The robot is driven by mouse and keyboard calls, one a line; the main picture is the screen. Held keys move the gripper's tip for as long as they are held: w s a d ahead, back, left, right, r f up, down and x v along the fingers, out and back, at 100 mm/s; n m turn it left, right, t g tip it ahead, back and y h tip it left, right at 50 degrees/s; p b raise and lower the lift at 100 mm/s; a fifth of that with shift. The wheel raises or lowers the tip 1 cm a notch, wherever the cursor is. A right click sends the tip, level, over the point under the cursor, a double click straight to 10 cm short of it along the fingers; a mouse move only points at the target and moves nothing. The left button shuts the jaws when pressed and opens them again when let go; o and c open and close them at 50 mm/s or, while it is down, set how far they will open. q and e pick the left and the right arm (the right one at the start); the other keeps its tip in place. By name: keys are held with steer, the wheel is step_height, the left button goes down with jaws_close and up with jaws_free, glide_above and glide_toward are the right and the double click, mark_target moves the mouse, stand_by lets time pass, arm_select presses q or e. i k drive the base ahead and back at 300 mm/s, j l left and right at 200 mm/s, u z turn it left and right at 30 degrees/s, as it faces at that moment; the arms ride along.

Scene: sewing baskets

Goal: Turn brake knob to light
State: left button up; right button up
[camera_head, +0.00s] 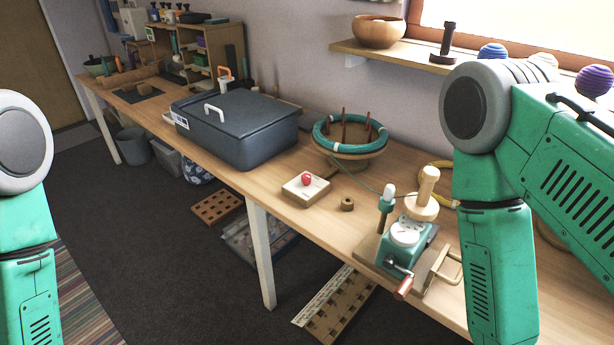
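A teal bench device (402,250) with a crank stands near the table's front edge, left of my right arm. On its top is a pale round dial (406,232) with small marks, too small to read. The device also has a red-handled crank (404,287), and an upright post with a pale-green top (386,197) stands at its left. A wooden spool-like piece (425,196) stands behind the dial. I cannot tell for sure which part is the brake knob, nor its setting. My arms show at both sides, but both grippers are out of view.
The wooden table (325,222) also holds a small block with a red knob (306,182), a wooden ring (347,204), a teal-rimmed round basket (350,140) and a large grey lidded box (235,128). A brass-coloured bracket (443,270) sits right of the device. A thin cord runs from the basket towards it.

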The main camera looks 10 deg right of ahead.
mark_target(306, 178)
steer(key=i+j, duration=0.9)
steer(key=j, duration=0.1)
